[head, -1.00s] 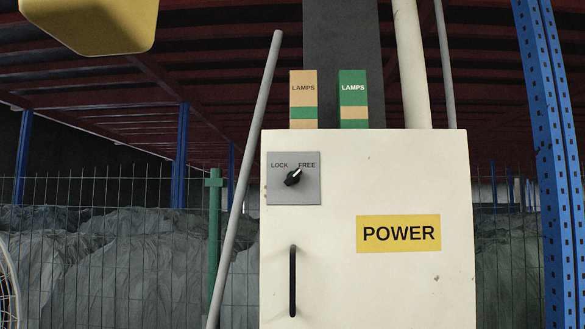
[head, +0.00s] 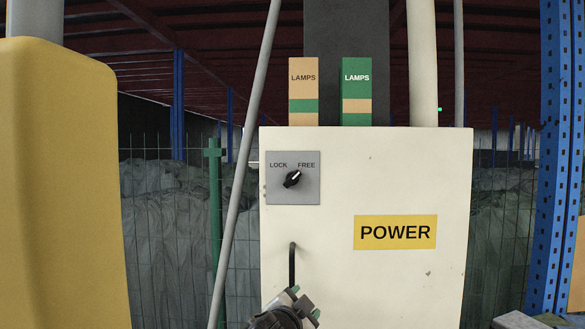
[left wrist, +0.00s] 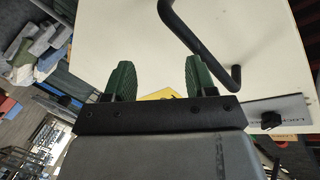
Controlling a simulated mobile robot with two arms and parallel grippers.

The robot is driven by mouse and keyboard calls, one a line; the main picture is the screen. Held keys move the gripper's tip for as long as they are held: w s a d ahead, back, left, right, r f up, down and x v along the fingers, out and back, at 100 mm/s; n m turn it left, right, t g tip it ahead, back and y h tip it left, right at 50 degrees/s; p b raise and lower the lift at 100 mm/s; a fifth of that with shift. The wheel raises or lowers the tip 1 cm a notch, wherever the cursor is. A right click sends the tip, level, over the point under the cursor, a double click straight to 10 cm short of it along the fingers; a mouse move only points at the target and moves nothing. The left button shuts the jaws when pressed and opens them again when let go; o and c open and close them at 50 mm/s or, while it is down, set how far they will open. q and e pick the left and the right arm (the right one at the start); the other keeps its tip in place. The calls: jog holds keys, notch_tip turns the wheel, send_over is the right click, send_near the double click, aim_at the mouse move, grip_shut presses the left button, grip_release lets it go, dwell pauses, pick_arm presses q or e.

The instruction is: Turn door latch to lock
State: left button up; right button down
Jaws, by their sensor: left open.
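The door latch is a black rotary knob (head: 292,179) on a grey plate (head: 307,195) marked LOCK at left and FREE at right. Its white mark points up and right, toward FREE. The plate is on the upper left of a white cabinet (head: 385,170) labelled POWER. My left gripper (head: 305,301) is below the knob, near the lower end of the black door handle (head: 292,265). In the left wrist view my left gripper (left wrist: 159,78) is open, its green fingers apart and nothing between them. The knob (left wrist: 270,120) is to their right there, apart from them.
A large yellow body (head: 60,180) fills the left side. A grey pole (head: 240,180) leans beside the cabinet's left edge. Two LAMPS boxes (head: 303,90) (head: 356,90) stand on the cabinet top. A blue rack post (head: 552,170) is at right. The space before the knob is clear.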

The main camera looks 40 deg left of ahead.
aim_at(293, 179)
pick_arm(q)
jog(key=s+a+r+t+y+p, duration=0.1)
jog(key=s+r+t, duration=0.15)
jog(key=r, duration=0.95)
jog(key=s+a+r+t+y+p, duration=0.15)
jog(key=s+r, duration=0.25)
jog(key=r, duration=0.7)
jog(key=p+x, duration=0.1)
jog(key=x, duration=0.2)
jog(key=p+x, duration=0.2)
jog(key=x, duration=0.1)
jog(key=d+p+x, duration=0.1)
jog(key=p+x, duration=0.1)
jog(key=x, duration=0.2)
jog(key=shift+r, duration=0.35)
jog(key=shift+w+a, duration=0.2)
jog(key=shift+w, duration=0.2)
jog(key=shift+m, duration=0.3)
jog(key=shift+c, duration=0.2)
